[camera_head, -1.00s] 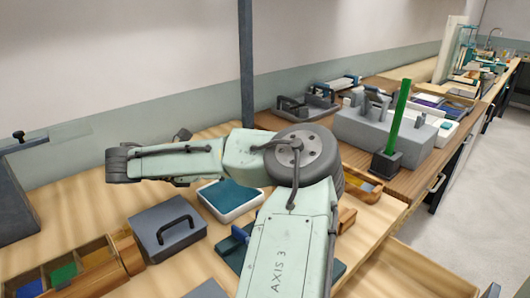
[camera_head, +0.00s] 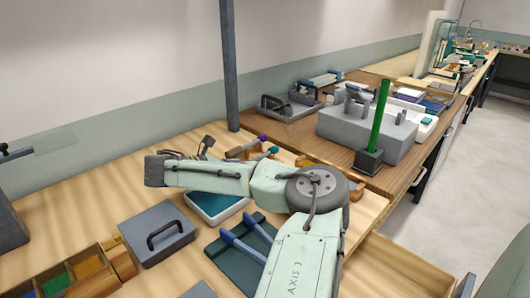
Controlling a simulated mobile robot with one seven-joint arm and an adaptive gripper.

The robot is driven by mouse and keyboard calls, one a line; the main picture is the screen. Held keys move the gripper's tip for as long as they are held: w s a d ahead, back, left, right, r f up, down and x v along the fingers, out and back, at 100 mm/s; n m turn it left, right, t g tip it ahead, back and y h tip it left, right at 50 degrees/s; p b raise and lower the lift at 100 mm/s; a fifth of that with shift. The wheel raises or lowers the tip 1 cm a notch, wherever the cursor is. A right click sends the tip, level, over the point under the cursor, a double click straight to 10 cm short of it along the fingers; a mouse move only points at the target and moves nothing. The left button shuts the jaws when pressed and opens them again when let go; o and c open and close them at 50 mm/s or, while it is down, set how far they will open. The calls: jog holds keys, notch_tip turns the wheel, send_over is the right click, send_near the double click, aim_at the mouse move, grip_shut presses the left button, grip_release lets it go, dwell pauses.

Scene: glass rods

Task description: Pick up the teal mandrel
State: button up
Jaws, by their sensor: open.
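A small teal-ended piece (camera_head: 272,150) lies on the wooden rack behind my arm, and it may be the teal mandrel; most of its length is hidden. My gripper (camera_head: 205,148) shows only in part as dark fingers above and behind my forearm. It is open, and I see nothing between the fingers. It is left of the teal end and apart from it in the picture.
A purple-ended piece (camera_head: 262,138) is close to the teal end. A grey handled box (camera_head: 157,239), a teal-topped white tray (camera_head: 216,207) and a green upright post (camera_head: 379,118) stand around.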

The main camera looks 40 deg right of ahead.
jog(key=shift+d+f, duration=0.15)
jog(key=shift+c, duration=0.5)
grip_shut()
